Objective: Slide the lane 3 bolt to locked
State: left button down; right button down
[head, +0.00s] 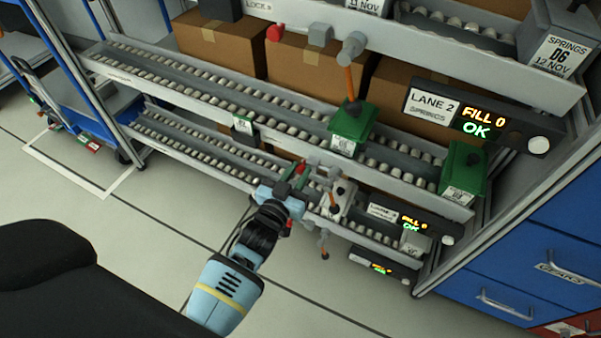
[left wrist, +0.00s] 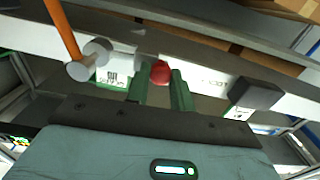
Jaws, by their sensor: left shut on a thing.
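My left gripper (head: 300,172) reaches the front rail of a lower roller lane. In the left wrist view its two green fingers (left wrist: 160,88) are shut on a round red knob (left wrist: 160,72), taken to be the lane 3 bolt's knob. Behind it is a pale rail (left wrist: 206,76) with small labels on both sides of the knob. The writing is too small to read surely. A dark block (left wrist: 255,93) sits on the rail to the right, apart from the knob. In the head view the gripper mostly hides the bolt. My right gripper is not in view.
An orange-stemmed lever with a grey end (left wrist: 90,58) stands close left of the fingers. Green bins (head: 352,130) stand on the lane above, beside a lane 2 display (head: 470,118). Blue drawers (head: 520,265) stand at right. The floor (head: 130,225) left of my arm is clear.

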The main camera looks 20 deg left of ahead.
pick_arm(q)
jog(key=shift+d+f, duration=0.1)
jog(key=shift+d, duration=0.15)
jog(key=c, duration=1.2)
grip_release()
jog(key=shift+d, duration=0.1)
jog(key=shift+c, duration=0.2)
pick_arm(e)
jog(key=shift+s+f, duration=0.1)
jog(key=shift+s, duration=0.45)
pick_arm(q)
jog(key=shift+s, duration=0.1)
jog(key=shift+s, duration=0.25)
jog(key=s+p, duration=0.2)
jog(key=s, duration=0.5)
jog(key=shift+a, duration=0.2)
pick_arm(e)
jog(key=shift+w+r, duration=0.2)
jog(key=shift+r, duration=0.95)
pick_arm(q)
jog(key=shift+s, duration=0.15)
